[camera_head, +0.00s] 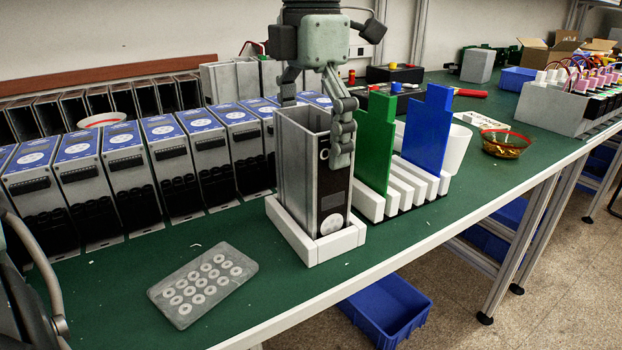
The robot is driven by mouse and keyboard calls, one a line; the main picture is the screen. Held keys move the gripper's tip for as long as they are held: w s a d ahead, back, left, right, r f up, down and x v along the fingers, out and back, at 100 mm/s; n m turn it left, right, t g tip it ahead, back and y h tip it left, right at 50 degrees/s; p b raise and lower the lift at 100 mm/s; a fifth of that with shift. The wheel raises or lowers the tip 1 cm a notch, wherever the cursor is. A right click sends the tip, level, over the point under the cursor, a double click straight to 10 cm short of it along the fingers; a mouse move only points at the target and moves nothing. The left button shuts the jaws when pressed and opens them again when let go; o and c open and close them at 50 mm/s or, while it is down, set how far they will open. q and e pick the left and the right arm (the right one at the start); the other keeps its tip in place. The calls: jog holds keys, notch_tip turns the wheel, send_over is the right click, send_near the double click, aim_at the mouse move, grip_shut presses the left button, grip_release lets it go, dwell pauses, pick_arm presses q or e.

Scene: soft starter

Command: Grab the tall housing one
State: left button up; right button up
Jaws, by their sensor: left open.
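The tall housing (296,172) is a grey, open-topped box with a dark front panel and a round white label low on it. It stands upright in a white holder (340,245) near the table's front edge. My left gripper (318,132) points down over it from above with its fingers spread. One finger is in front of the dark panel and the other is near the housing's back upper edge, partly hidden. I cannot tell whether either finger touches it. My right gripper is not in view.
A green board (375,145) and a blue board (427,130) stand in a white slotted rack (408,185) just right of the housing. Blue-topped units (168,160) line up on the left. A grey perforated plate (203,284) lies in front. An amber bowl (503,143) sits farther right.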

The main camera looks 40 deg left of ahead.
pick_arm(q)
notch_tip(320, 180, down, 4)
jog(key=shift+r, duration=0.25)
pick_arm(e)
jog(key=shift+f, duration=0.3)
pick_arm(q)
jog(key=c, duration=1)
jog(key=shift+r, duration=0.15)
